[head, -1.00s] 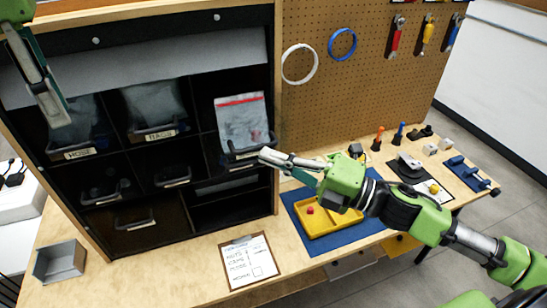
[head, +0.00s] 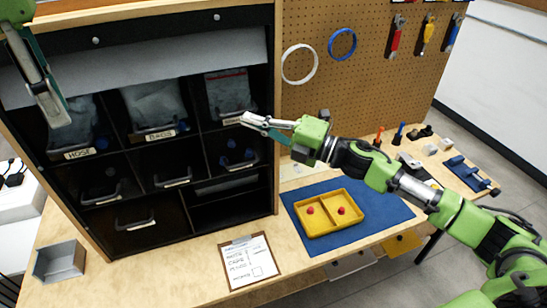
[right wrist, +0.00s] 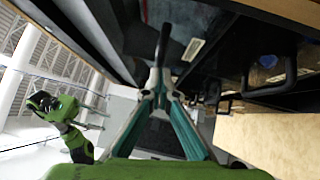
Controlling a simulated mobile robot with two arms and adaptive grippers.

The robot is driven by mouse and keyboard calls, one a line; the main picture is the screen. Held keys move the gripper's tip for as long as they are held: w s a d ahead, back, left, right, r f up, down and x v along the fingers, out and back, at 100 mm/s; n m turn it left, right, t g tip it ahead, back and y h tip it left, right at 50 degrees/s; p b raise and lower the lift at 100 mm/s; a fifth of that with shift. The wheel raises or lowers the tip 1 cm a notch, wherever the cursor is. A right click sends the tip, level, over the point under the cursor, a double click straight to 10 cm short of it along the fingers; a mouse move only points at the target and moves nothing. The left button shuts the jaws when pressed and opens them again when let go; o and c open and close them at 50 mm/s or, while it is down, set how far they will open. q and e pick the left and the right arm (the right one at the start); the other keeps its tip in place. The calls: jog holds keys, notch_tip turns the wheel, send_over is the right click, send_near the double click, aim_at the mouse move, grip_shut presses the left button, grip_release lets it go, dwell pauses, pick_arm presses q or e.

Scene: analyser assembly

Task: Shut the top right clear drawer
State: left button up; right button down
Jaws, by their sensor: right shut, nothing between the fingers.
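The top right clear drawer (head: 230,114) sits in the right column of the dark cabinet, with a bag (head: 228,90) in it. It appears about level with the neighbouring drawers; whether it is fully flush is hard to tell. My right gripper (head: 248,119) is shut and empty, its tips at the drawer's front and hiding part of its label and handle. Its closed fingers also show in the right wrist view (right wrist: 160,75), close to the dark cabinet front. My left gripper (head: 58,115) hangs at the upper left in front of the cabinet; its finger gap is unclear.
The HOSE (head: 78,154) and BAGS (head: 160,135) drawers are to the left, with more handled drawers below. A clipboard (head: 250,262) lies on the bench. A yellow tray (head: 325,230) with red pieces rests on a blue mat (head: 385,212). A grey bin (head: 60,262) stands far left.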

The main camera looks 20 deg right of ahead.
jog(key=shift+w+r, duration=0.15)
jog(key=shift+w, duration=0.1)
jog(key=shift+d, duration=0.1)
jog(key=s+a+v, duration=0.2)
jog(key=v, duration=1.1)
jog(key=shift+f, duration=0.3)
jog(key=shift+a, duration=0.1)
dwell(0.9)
